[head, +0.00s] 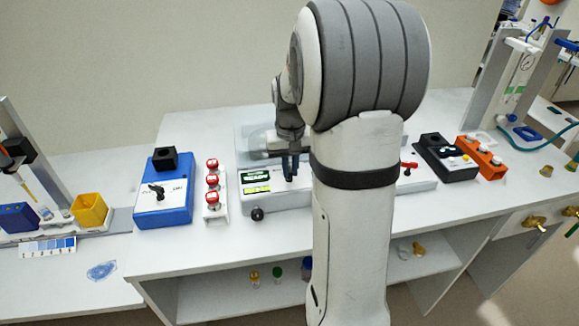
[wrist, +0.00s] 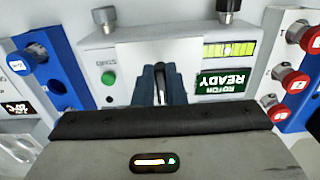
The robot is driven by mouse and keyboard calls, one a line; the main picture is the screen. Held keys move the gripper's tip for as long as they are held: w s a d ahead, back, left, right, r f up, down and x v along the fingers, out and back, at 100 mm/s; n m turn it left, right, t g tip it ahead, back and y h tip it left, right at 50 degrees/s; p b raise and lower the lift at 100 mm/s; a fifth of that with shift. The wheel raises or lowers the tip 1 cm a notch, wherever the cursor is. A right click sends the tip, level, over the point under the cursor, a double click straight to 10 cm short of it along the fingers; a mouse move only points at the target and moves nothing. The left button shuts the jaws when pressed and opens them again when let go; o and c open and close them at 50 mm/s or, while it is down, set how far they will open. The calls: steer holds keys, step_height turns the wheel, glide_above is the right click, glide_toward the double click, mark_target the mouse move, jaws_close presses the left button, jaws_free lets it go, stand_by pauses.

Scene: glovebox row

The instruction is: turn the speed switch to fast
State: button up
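A white machine (head: 275,198) stands mid-bench with a green "ROTOR READY" display (head: 257,176), which also shows in the wrist view (wrist: 221,83). My gripper (head: 290,165) points down at its front panel, right of the display in the head view. In the wrist view its dark blue fingers (wrist: 161,75) are close together over a pale plate. A narrow dark shape shows between the tips; I cannot tell whether it is a switch lever held there. No speed switch label is readable. A green start button (wrist: 108,77) and grey knob (wrist: 105,15) are beside the fingers.
A black knob (head: 257,213) sits on the machine's front. Red buttons (head: 212,181) and a blue box (head: 163,200) with a black rotary knob stand left. A black device (head: 446,157) and an orange block (head: 481,158) stand right. My arm hides the machine's right middle.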

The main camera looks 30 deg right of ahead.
jaws_close()
steer(key=shift+a+m, duration=0.1)
steer(key=shift+m, duration=0.2)
steer(key=shift+w+a+m, duration=0.1)
steer(key=shift+a+m, duration=0.05)
steer(key=shift+m, duration=1.2)
steer(key=shift+w+a+m, duration=0.1)
steer(key=shift+a+m, duration=0.05)
steer(key=shift+m, duration=1.2)
steer(key=o, duration=0.5)
jaws_free()
steer(key=shift+o, duration=0.2)
step_height(320, 180, up, 8)
